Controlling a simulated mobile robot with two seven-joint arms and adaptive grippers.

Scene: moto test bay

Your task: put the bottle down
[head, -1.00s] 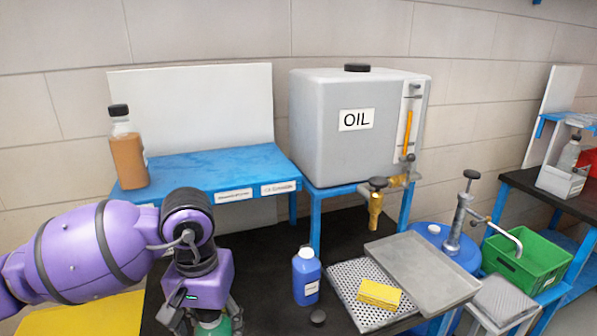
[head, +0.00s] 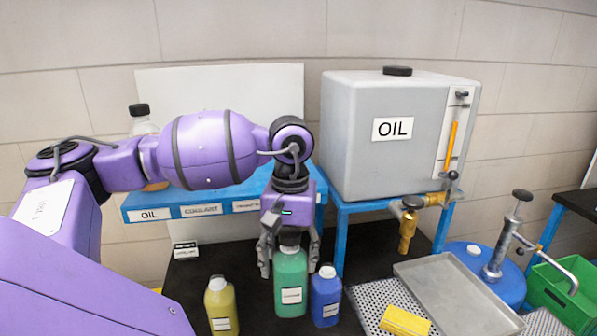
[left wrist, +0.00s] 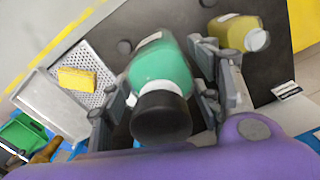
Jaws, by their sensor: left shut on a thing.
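A green bottle (head: 290,285) with a dark cap stands upright between the fingers of my left gripper (head: 290,258). The gripper comes from above and is shut on the bottle. Its base is at or close to the black tabletop; I cannot tell whether it touches. The left wrist view shows the green bottle (left wrist: 160,68) cap-first between the fingers (left wrist: 165,95). A blue bottle (head: 326,298) stands close on its right, and a yellow bottle (head: 221,308) stands to its left. My right gripper is not in view.
A blue shelf (head: 180,205) with OIL and COOLANT labels is behind, holding a bottle (head: 142,122) partly hidden by my arm. A grey oil tank (head: 360,150) with a brass tap (head: 408,230) stands right. A metal tray (head: 455,290) and yellow sponge (head: 405,321) lie front right.

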